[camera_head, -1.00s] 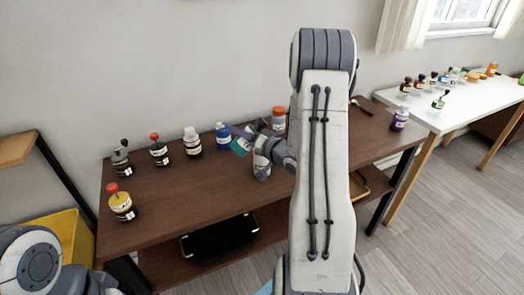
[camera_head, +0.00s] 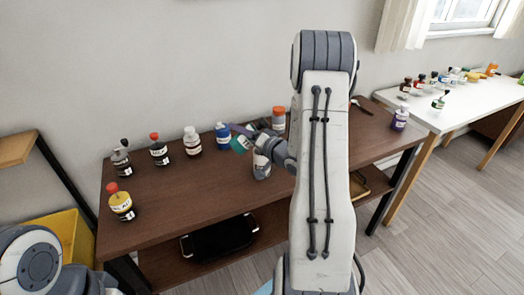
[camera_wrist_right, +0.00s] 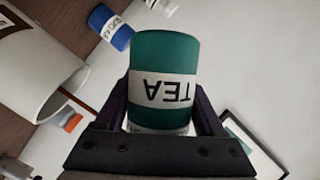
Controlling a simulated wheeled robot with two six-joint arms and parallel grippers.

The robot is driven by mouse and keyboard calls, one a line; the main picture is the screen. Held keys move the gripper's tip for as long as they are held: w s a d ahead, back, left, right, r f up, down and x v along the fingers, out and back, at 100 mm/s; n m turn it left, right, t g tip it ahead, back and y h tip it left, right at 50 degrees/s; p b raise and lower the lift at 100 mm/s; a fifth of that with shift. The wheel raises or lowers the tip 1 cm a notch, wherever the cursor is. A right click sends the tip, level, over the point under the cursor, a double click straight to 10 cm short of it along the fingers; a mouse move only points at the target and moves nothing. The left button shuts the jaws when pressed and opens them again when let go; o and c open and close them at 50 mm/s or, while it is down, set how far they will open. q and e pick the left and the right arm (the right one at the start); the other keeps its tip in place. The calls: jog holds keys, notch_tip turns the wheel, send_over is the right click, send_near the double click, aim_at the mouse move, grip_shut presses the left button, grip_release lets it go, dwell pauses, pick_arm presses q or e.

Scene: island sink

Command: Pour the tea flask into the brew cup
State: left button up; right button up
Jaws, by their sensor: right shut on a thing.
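The tea flask (camera_wrist_right: 163,55) is green with a white band reading TEA, upside down in the right wrist view. My right gripper (camera_wrist_right: 160,105) is shut on it. The brew cup (camera_head: 261,166) is pale with a label and stands on the brown table, partly hidden by my right wrist. A white cup rim, apparently the brew cup (camera_wrist_right: 50,92), is at the left of the wrist view. Only part of my left arm shows; its gripper is out of view.
On the brown table (camera_head: 180,209), a blue bottle (camera_head: 222,137), a white-capped bottle (camera_head: 192,142) and several other bottles stand to the left. An orange-capped jar (camera_head: 279,120) stands behind the brew cup. My right arm hides the table's middle.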

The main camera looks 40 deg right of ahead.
jog(key=shift+f+m+t+b, duration=0.3)
jog(key=shift+f+m+b, duration=0.05)
jog(key=shift+m+b, duration=0.4)
dwell(0.8)
jog(key=shift+d+r+m+t, duration=0.1)
jog(key=shift+r+m+t, duration=0.25)
jog(key=shift+m, duration=0.4)
dwell(0.7)
